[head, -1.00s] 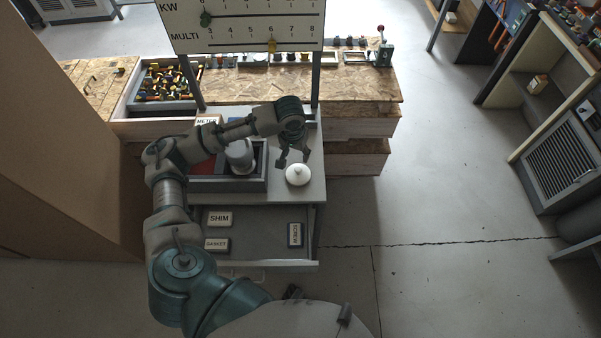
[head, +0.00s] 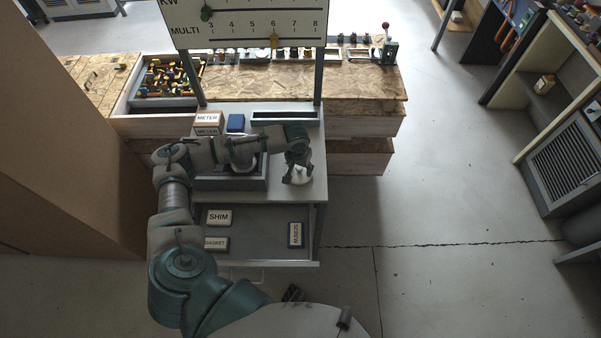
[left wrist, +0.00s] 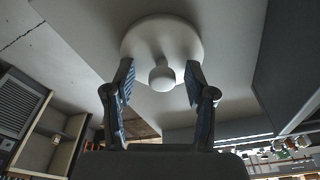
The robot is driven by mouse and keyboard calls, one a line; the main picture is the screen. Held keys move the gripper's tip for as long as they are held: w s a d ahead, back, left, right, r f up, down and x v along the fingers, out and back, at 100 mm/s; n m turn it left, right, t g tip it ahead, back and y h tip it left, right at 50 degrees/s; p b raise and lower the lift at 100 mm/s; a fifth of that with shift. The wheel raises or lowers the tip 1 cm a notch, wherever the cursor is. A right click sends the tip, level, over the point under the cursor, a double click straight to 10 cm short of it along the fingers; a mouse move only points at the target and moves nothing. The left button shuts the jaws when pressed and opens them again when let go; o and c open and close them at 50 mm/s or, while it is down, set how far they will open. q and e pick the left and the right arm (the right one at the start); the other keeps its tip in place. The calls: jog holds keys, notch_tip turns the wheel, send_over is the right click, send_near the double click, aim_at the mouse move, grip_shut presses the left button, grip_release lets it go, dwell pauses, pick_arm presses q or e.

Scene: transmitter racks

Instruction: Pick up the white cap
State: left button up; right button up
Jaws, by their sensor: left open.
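The white cap (head: 301,177), a round disc with a knob, lies on the right part of the grey tabletop. My left gripper (head: 297,175) is over it in the head view and hides part of it. In the left wrist view the cap (left wrist: 162,42) shows whole, and its round knob (left wrist: 162,76) lies between the two open fingers of my left gripper (left wrist: 162,85). The fingers stand apart from the knob on both sides. My right gripper is not in view.
A grey tray (head: 230,183) stands left of the cap, partly behind my arm. METER boxes (head: 208,119) and a blue box (head: 236,123) are behind it. Below is an open drawer (head: 262,220) with SHIM, GASKET and another labelled box. A sign board (head: 250,27) rises at the back.

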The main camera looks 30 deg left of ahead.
pick_arm(q)
jog(key=shift+s+a, duration=0.1)
jog(key=shift+a, duration=0.05)
grip_shut()
